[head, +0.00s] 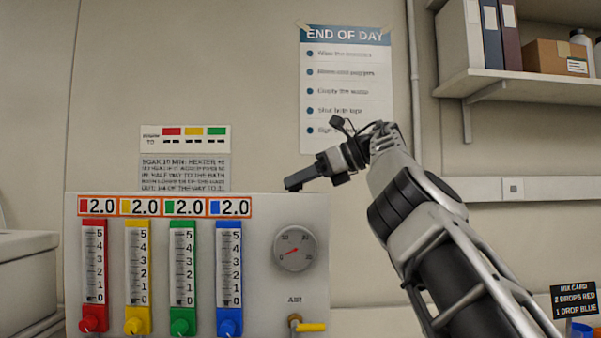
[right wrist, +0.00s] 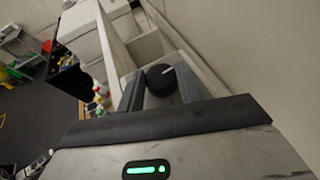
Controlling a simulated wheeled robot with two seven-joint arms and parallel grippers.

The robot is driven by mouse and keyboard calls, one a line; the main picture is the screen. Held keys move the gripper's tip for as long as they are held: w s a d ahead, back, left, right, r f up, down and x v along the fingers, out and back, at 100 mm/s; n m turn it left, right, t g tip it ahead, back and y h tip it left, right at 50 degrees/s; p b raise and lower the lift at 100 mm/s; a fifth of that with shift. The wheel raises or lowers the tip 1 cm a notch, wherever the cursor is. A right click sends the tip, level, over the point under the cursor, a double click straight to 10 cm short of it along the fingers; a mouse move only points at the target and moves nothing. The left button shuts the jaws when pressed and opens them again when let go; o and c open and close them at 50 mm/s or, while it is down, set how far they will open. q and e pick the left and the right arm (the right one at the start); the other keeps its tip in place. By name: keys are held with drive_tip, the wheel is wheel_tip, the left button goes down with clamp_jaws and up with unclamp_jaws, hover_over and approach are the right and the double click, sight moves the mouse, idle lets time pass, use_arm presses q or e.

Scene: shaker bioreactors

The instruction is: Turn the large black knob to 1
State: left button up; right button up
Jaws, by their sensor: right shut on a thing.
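The large black knob (right wrist: 160,80) shows in the right wrist view, round with a white pointer line on its face. It sits between the two dark fingers of my right gripper (right wrist: 158,92), which is shut on it. In the head view my right gripper (head: 294,183) reaches in from the right, to the top edge of the grey panel (head: 300,208) near its right end. The knob cannot be made out in the head view. No scale or number 1 for the knob is legible. My left gripper is not in view.
The panel carries red (head: 94,265), yellow (head: 138,265), green (head: 182,265) and blue (head: 229,265) flow tubes, a round gauge (head: 295,249) and a yellow-handled valve (head: 308,326). An END OF DAY poster (head: 346,85) hangs behind. A shelf (head: 530,75) is at upper right.

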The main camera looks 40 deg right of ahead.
idle(0.3)
drive_tip(key=o, duration=1)
use_arm(q)
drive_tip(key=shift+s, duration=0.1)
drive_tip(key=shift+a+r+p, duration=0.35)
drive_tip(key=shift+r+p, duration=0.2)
drive_tip(key=shift+p, duration=0.65)
use_arm(e)
drive_tip(key=v, duration=1.6)
